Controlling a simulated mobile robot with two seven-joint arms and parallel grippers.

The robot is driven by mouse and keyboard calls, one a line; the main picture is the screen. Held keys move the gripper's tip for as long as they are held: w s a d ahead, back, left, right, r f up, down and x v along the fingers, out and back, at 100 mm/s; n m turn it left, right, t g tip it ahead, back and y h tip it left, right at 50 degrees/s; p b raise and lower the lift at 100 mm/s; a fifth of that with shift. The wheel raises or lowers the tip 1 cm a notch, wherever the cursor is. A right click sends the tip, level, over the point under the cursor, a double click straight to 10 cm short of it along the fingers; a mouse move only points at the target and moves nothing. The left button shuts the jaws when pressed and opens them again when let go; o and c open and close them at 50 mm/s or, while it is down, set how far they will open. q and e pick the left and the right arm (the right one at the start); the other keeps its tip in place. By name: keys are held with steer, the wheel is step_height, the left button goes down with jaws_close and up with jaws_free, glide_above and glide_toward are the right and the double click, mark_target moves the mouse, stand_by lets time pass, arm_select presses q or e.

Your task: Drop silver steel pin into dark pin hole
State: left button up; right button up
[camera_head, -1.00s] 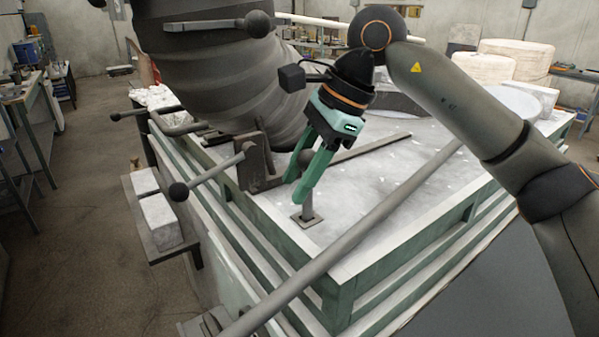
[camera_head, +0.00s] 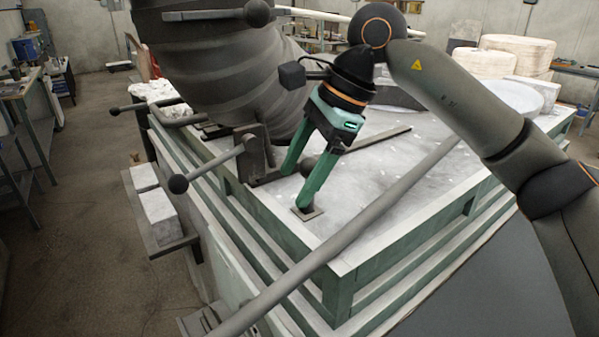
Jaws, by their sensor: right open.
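My right gripper (camera_head: 296,190) is open, pointing down over the near left part of the light grey tabletop. Its green fingers are apart, and one fingertip is just over a small square plate (camera_head: 308,214). The upright grey post on that plate, seen earlier and possibly the steel pin, is now hidden behind this finger. A dark round knob (camera_head: 308,167) shows between the fingers; I cannot tell what it belongs to. I cannot make out a dark pin hole. My left gripper is not in view.
A large dark ribbed vessel (camera_head: 222,75) stands behind the gripper. A dark bracket (camera_head: 250,155) with a ball-ended lever (camera_head: 210,168) is to its left. A long grey bar (camera_head: 345,238) crosses the front. The tabletop (camera_head: 400,175) to the right is mostly clear.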

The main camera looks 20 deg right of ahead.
steer(key=p+v, duration=0.1)
steer(key=v, duration=1.1)
steer(key=shift+r, duration=0.25)
steer(key=shift+d, duration=0.1)
